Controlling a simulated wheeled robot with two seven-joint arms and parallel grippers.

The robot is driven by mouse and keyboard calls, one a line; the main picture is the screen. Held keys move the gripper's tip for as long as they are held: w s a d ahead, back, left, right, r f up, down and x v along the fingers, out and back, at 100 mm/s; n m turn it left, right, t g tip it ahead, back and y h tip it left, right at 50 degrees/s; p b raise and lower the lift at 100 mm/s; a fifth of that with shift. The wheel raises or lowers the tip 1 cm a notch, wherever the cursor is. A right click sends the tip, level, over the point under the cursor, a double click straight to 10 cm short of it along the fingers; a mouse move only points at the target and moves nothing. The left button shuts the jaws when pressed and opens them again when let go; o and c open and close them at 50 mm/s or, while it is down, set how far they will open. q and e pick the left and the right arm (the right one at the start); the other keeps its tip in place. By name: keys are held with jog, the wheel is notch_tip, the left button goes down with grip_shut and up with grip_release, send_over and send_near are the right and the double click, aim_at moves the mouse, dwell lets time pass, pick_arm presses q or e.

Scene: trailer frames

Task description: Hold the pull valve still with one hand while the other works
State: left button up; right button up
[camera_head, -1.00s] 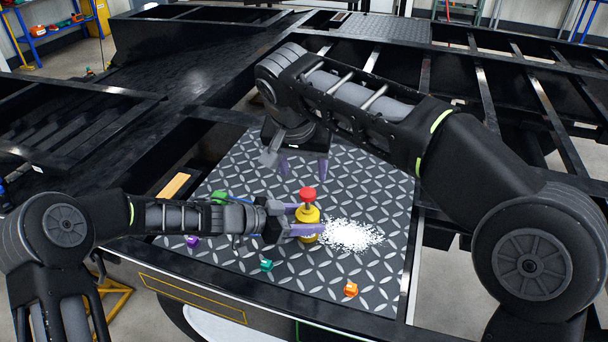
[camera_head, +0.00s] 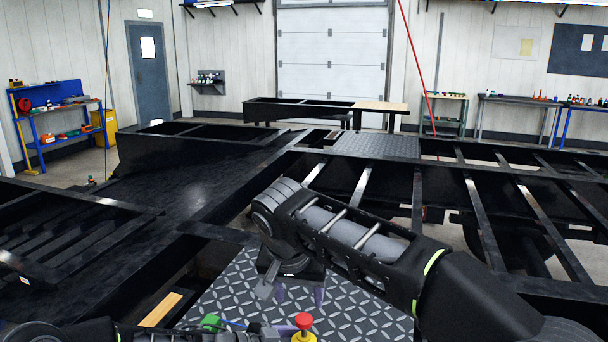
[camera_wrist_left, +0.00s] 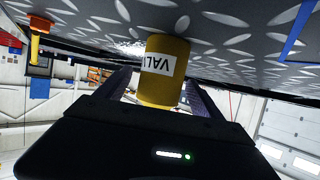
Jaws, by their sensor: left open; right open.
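The pull valve has a red knob (camera_head: 304,320) and a yellow body. In the head view only its top shows at the bottom edge, above the patterned metal plate (camera_head: 240,292). In the left wrist view its yellow body (camera_wrist_left: 165,68), with a white label, stands between the fingers of my left gripper (camera_wrist_left: 160,92). That gripper is open around the body; whether the fingers touch it I cannot tell. My right gripper (camera_head: 299,296) points down over the plate, open and empty, behind the knob and apart from it. Its fingertips are partly hidden by the arm.
A green item (camera_head: 210,322) and a wooden strip (camera_head: 160,310) lie left of the valve. Black frame beams (camera_head: 215,205) surround the plate, with gaps between beams (camera_head: 475,215) at the right. A blue workbench (camera_head: 65,130) and a door (camera_head: 148,72) stand far back.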

pick_arm(q)
jog(key=v, duration=1.2)
jog(key=shift+f, duration=0.1)
